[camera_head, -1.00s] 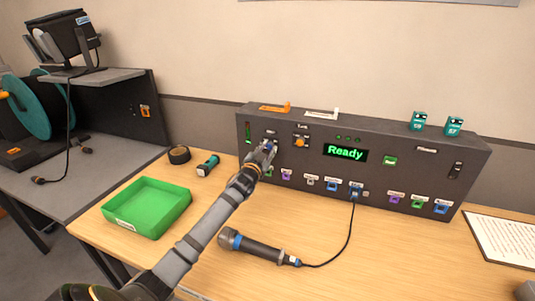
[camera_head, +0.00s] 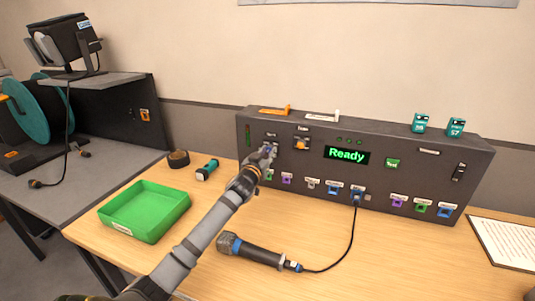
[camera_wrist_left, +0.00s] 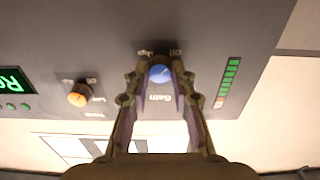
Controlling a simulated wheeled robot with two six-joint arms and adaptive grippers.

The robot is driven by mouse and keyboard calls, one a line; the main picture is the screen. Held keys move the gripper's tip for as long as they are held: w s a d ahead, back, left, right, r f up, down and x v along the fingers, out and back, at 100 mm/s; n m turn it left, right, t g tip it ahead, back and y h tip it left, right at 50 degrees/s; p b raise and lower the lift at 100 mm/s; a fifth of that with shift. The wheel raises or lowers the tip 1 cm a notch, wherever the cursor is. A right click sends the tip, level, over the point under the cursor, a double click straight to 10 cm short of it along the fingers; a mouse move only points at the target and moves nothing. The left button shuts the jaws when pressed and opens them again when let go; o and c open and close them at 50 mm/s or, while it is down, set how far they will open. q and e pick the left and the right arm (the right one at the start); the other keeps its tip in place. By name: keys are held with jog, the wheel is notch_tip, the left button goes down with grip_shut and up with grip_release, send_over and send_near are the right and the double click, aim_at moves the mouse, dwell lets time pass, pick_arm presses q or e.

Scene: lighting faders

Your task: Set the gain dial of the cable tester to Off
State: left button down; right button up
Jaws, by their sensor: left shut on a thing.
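The cable tester (camera_head: 300,180) is a wide dark box at the back of the table, with "Ready" lit in green on its screen. Its gain dial (camera_wrist_left: 159,73) is a small blue knob on the front panel. In the left wrist view the word "Gain" and small position labels, one reading like "Off", sit around it. I cannot tell clearly where the dial points. My left gripper (camera_head: 264,152) reaches the panel's left part and is shut on the dial, a fingertip on each side (camera_wrist_left: 160,80). My right gripper is not in view.
An orange knob (camera_wrist_left: 79,95) sits beside the gain dial, and a level bar (camera_wrist_left: 228,82) on its other side. A green tray (camera_head: 145,212), a microphone (camera_head: 252,250) with its cable plugged into the tester, a flashlight (camera_head: 207,170) and a tape roll (camera_head: 178,158) lie on the table.

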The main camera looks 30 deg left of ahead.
pick_arm(q)
jog(key=c, duration=1.1)
grip_release()
jog(key=shift+s, duration=0.1)
jog(key=shift+v, duration=5.95)
